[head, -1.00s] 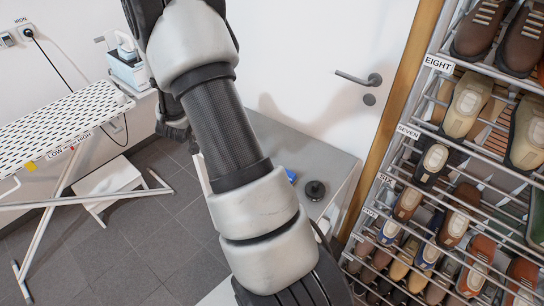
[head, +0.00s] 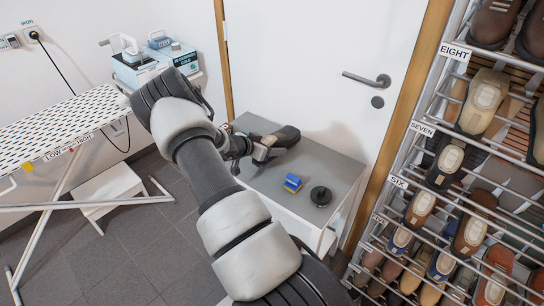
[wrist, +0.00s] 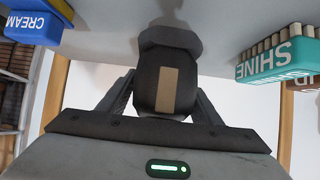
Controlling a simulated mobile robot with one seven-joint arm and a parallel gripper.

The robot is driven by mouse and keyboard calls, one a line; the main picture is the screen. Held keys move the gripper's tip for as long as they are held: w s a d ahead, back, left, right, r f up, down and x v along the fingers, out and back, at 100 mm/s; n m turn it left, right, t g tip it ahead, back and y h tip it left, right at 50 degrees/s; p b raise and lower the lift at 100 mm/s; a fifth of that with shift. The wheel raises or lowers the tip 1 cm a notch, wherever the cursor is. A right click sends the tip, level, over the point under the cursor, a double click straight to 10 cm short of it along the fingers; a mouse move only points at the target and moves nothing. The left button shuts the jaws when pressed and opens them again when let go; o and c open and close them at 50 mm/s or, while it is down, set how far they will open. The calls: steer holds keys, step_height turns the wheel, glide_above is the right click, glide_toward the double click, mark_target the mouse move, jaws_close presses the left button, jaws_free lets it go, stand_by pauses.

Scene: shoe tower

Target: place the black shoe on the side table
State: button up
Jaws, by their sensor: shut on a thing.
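The black shoe (head: 285,137) is over the far part of the side table (head: 262,183), which has a grey top and white sides. My gripper (head: 262,151) is shut on the shoe, at its left end in the head view. In the wrist view the shoe (wrist: 182,72), dark with a tan patch, sits between both fingers. The table top (wrist: 110,32) shows close beyond it. I cannot tell whether the shoe touches the top. My arm hides part of the table's left side.
A blue and yellow cream box (head: 292,183) and a black round item (head: 320,196) stand on the table's front right. A teal shine brush (wrist: 274,65) shows in the wrist view. A shoe rack (head: 450,150) stands right, an ironing board (head: 60,128) left.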

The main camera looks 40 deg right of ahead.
steer(key=shift+f, duration=1.85)
steer(key=shift+f+b, duration=0.2)
steer(key=shift+b, duration=0.2)
steer(key=o, duration=1.3)
steer(key=shift+r, duration=0.1)
